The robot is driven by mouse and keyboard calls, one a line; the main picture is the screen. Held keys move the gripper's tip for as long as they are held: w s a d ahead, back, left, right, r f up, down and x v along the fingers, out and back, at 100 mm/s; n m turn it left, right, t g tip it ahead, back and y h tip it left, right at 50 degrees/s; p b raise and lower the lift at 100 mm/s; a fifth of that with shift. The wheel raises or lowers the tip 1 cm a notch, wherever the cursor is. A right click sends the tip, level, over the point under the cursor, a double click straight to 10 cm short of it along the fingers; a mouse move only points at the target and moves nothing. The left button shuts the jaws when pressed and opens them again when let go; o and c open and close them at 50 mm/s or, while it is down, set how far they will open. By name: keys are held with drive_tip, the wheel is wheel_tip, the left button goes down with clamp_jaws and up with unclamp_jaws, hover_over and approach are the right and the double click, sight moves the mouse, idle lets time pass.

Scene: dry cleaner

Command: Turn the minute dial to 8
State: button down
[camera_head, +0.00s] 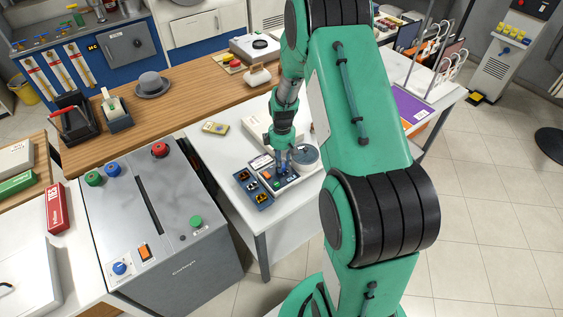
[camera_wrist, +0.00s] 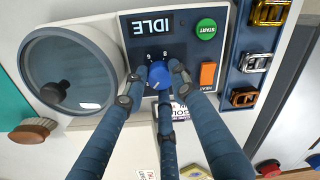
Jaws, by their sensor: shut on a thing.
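The blue minute dial (camera_wrist: 160,78) sits on a dark panel below the display reading IDLE (camera_wrist: 166,27), which is upside down in the wrist view. Marks 6 and 8 show just above it in that view; its other marks are hidden by the fingers. My gripper (camera_wrist: 160,72) has its blue fingers closed around the dial, one on each side and a third below it. I cannot tell which number the dial points to. In the head view my gripper (camera_head: 286,162) is down at the panel of the small machine (camera_head: 304,155), and the dial is too small to make out.
Beside the dial are a green START button (camera_wrist: 206,29) and an orange HEAT switch (camera_wrist: 208,74). A round lidded window (camera_wrist: 72,68) is on the other side. A blue tray (camera_head: 243,178) of metal clips adjoins the machine. A large grey cabinet (camera_head: 160,240) stands left.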

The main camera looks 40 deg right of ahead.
drive_tip(key=m+p, duration=0.1)
drive_tip(key=m, duration=0.6)
drive_tip(key=shift+p, duration=0.35)
drive_tip(key=m, duration=0.4)
drive_tip(key=shift+p, duration=0.35)
drive_tip(key=m+p, duration=0.1)
drive_tip(key=m, duration=0.3)
drive_tip(key=shift+m, duration=0.3)
drive_tip(key=m, duration=0.3)
drive_tip(key=shift+s+m+t+p, duration=0.1)
drive_tip(key=shift+m+t+p, duration=0.2)
drive_tip(key=shift+m+p, duration=0.1)
drive_tip(key=m, duration=0.4)
drive_tip(key=shift+p, duration=0.3)
drive_tip(key=m, duration=0.4)
drive_tip(key=shift+m+h, duration=0.3)
drive_tip(key=shift+m, duration=1.4)
